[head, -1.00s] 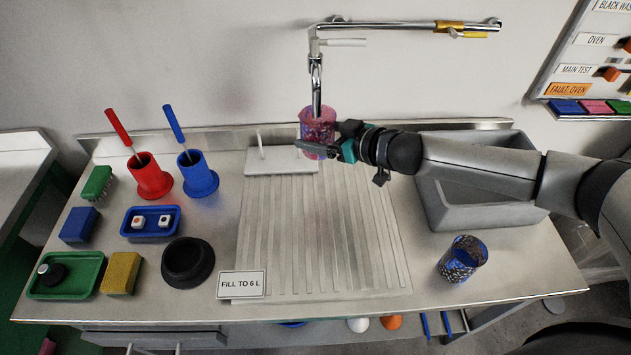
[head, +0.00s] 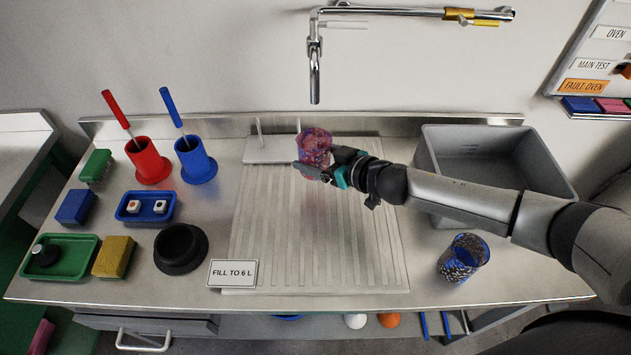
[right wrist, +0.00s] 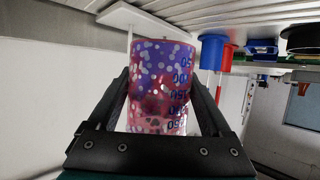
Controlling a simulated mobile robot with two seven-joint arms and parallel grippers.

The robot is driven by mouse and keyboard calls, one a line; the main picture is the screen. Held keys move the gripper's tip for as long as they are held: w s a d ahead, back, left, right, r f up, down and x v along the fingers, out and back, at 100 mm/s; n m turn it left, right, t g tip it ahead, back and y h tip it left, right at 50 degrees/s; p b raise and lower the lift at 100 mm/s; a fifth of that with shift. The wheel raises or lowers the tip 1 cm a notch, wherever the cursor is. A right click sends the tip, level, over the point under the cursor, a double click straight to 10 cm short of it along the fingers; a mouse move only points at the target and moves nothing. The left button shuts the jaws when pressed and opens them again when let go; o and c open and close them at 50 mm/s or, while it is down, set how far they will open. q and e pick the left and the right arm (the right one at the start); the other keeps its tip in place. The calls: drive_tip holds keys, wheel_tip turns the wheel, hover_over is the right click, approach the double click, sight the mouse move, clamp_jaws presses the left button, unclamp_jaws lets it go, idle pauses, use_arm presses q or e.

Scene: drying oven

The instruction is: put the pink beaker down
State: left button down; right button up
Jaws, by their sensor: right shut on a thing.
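The pink beaker (head: 314,145), speckled and see-through, is held upright by my right gripper (head: 322,170) over the back of the ribbed draining board (head: 290,255). In the right wrist view the beaker (right wrist: 160,85) sits between the two fingers of the gripper (right wrist: 163,110), with dark volume marks on its side. Whether its base touches the board cannot be told for sure; it looks held above it. My left gripper is not in view.
A white peg stand (head: 270,152) is just left of the beaker. The tap (head: 315,85) is behind it. A blue speckled beaker (head: 463,258) stands at the right, by the grey sink (head: 440,150). A sign (head: 233,273) stands at the board's front left. The board's middle is clear.

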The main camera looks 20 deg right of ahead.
drive_tip(key=shift+f+b, duration=1.35)
drive_tip(key=shift+f, duration=1.8)
drive_tip(key=shift+f, duration=0.1)
drive_tip(key=o, duration=1.4)
drive_tip(key=shift+s+d+r, duration=0.1)
drive_tip(key=shift+r, duration=0.1)
drive_tip(key=p+v, duration=0.1)
drive_tip(key=v, duration=1)
drive_tip(key=shift+s+d+r+p, duration=0.1)
drive_tip(key=shift+s+d+p, duration=0.15)
drive_tip(key=shift+p, duration=0.15)
